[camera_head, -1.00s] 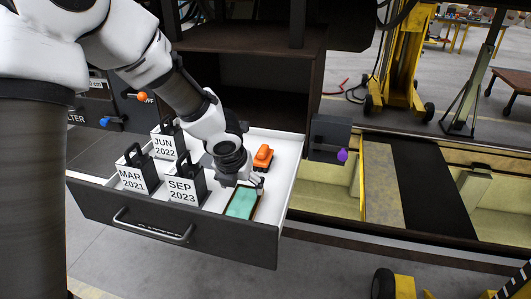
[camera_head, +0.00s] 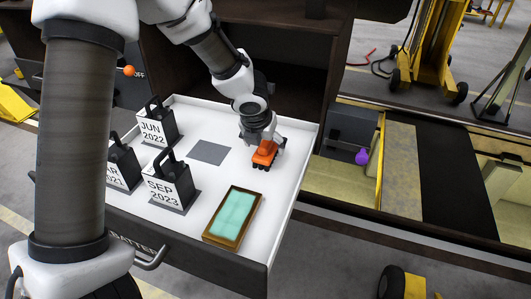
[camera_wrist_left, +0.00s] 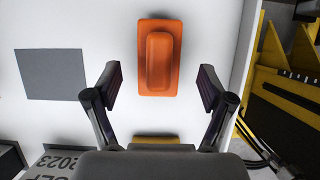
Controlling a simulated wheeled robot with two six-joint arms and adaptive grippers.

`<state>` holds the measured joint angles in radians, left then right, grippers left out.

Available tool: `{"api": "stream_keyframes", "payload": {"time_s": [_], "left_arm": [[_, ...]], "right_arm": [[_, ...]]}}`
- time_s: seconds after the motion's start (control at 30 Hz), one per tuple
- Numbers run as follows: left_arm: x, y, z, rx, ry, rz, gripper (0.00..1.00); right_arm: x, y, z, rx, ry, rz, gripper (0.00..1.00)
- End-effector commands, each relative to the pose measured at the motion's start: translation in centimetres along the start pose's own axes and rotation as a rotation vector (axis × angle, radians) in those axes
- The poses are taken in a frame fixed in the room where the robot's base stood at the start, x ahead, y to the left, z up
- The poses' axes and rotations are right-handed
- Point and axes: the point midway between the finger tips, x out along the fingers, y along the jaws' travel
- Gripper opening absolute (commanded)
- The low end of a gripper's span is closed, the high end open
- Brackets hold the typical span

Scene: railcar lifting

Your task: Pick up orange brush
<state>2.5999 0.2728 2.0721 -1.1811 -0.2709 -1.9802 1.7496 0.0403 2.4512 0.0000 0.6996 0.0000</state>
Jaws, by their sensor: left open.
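The orange brush (camera_head: 265,154) lies in the white open drawer, near its back right side. In the left wrist view the orange brush (camera_wrist_left: 159,57) is a rounded block with a raised grip, set lengthwise between and just beyond my fingertips. My left gripper (camera_head: 262,140) is right at the brush in the head view and partly hides its far end. In the wrist view my left gripper (camera_wrist_left: 160,85) is open, with one finger on each side and clear gaps to the brush. My right gripper is not in view.
A wooden tray with a teal pad (camera_head: 233,217) lies in front of the brush. A grey square (camera_head: 209,152) is left of the brush. The drawer's right wall is close.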

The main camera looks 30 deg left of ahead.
Motion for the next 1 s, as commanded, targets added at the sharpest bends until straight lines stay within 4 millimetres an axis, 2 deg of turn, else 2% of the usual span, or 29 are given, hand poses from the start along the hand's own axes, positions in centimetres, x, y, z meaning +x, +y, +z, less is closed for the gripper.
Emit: {"api": "stream_keyframes", "payload": {"time_s": [0.03, 0.13, 0.37, 0.4, 0.47, 0.5, 0.6, 0.87, 1.0], "left_arm": [[1.4, 0.2, -0.2, -0.001, 0.004, 0.0, 0.81], [3.0, 0.2, -0.1, 0.0, 0.004, 0.0, 0.81], [3.3, 0.1, 0.0, -0.001, 0.002, -0.001, 0.81], [3.3, 0.1, 0.0, -0.001, 0.002, -0.001, 0.78], [3.3, 0.1, 0.0, -0.001, 0.003, -0.001, 0.56], [3.3, 0.1, 0.0, -0.001, 0.003, -0.001, 0.42], [3.3, 0.1, -0.1, -0.001, 0.003, -0.001, 0.12], [3.3, 0.1, -0.1, 0.0, 0.004, -0.001, 0.12], [1.8, 0.1, 0.6, -0.002, 0.003, -0.001, 0.12]], "right_arm": [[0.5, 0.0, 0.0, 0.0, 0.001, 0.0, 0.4], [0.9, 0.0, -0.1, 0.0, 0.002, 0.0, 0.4], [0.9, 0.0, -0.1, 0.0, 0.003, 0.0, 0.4], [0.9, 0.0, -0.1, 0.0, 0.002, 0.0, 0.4], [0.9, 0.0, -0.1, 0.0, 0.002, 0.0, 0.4], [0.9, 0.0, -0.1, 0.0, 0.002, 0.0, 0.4], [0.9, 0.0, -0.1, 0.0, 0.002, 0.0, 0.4], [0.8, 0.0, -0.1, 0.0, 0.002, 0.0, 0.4], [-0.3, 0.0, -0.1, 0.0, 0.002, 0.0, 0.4]]}}
